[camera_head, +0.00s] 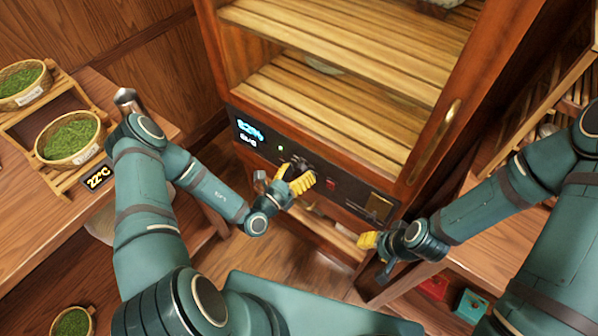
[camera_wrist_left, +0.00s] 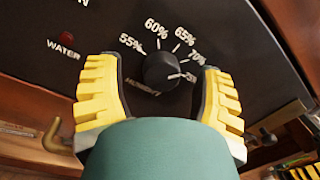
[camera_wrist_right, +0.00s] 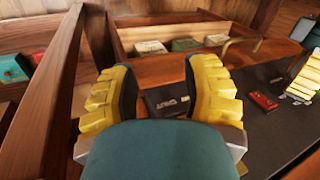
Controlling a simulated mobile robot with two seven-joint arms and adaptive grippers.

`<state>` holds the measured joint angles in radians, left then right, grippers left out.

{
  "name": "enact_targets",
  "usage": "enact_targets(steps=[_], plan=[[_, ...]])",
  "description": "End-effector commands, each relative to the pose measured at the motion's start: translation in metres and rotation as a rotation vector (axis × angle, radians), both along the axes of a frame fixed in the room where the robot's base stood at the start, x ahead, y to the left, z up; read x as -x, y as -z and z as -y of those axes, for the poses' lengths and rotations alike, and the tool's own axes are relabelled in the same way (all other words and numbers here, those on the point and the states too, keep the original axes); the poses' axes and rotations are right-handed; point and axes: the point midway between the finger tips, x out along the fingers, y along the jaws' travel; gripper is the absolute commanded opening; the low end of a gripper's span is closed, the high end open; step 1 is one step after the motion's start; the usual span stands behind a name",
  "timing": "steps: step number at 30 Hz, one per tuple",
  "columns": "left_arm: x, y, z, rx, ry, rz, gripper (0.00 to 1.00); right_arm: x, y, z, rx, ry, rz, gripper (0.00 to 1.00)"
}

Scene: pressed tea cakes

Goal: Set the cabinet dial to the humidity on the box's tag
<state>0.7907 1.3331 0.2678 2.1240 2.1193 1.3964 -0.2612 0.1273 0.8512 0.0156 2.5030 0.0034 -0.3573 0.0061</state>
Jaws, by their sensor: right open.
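The cabinet dial (camera_wrist_left: 160,70) is a black round knob on the dark panel (camera_wrist_left: 215,25). Its printed marks include 55%, 60%, 65% and 70%; a further one is partly hidden, and I cannot tell where the knob points. My left gripper (camera_wrist_left: 162,75) is open, its yellow fingers on either side of the dial with gaps visible; it also shows at the panel in the head view (camera_head: 297,180). My right gripper (camera_wrist_right: 160,85) is open and empty near the cabinet's lower right front. No readable box tag shows.
A lit display (camera_head: 250,131) is on the cabinet panel; its digits are blurred. A red WATER light (camera_wrist_left: 67,40) sits left of the dial. A teal box (camera_head: 472,304) and a red box (camera_head: 433,286) are at lower right. A bench with tea baskets (camera_head: 70,138) stands left.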

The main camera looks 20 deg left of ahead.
Motion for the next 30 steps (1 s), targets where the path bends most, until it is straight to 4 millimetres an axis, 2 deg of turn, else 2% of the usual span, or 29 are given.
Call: enact_targets(steps=[7, 11, 24, 30], plan=[[0.001, 0.000, 0.000, 0.000, 0.001, 0.000, 0.67, 0.000, 0.000, 0.000, 0.000, 0.000, 0.000, 0.47], [0.008, 0.000, -0.003, 0.001, 0.001, -0.001, 0.67, 0.000, 0.000, 0.000, 0.000, 0.000, 0.000, 0.47], [0.084, 0.004, -0.036, 0.000, -0.002, -0.002, 0.67, 0.000, 0.000, 0.000, 0.000, 0.000, 0.000, 0.47], [0.105, 0.005, -0.044, 0.000, 0.000, 0.000, 0.67, 0.000, 0.000, 0.000, 0.000, 0.000, 0.000, 0.47]])
